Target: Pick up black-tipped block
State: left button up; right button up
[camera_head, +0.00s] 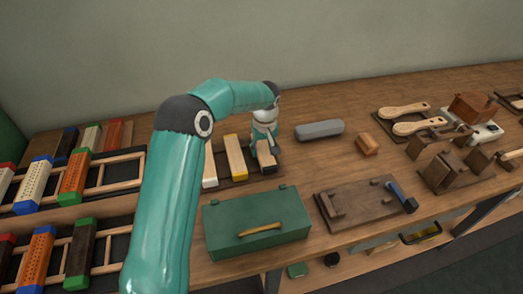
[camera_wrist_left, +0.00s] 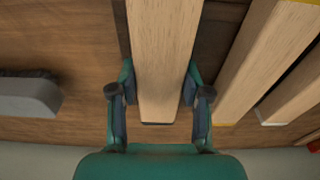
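The black-tipped block (camera_head: 266,157) is long pale wood and lies rightmost of the row on the dark board. My left gripper (camera_head: 265,143) is down over it in the head view. In the left wrist view the block (camera_wrist_left: 162,50) runs between the two fingers of my left gripper (camera_wrist_left: 160,78), with its dark end toward the palm. One finger is on each long side, close against the wood; I cannot tell whether they press on it. The yellow-tipped block (camera_head: 236,158) and the white-tipped block (camera_head: 210,166) lie to its left. My right gripper is not in view.
A grey rounded bar (camera_head: 319,130) and a small wooden block (camera_head: 368,144) lie to the right. A green toolbox (camera_head: 257,224) stands in front, beside a dark wooden board (camera_head: 350,204). Racks with coloured blocks (camera_head: 75,178) fill the left.

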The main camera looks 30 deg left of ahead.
pick_arm(q)
jog(key=c, duration=0.5)
jog(key=shift+c, duration=0.2)
jog(key=shift+r, duration=0.15)
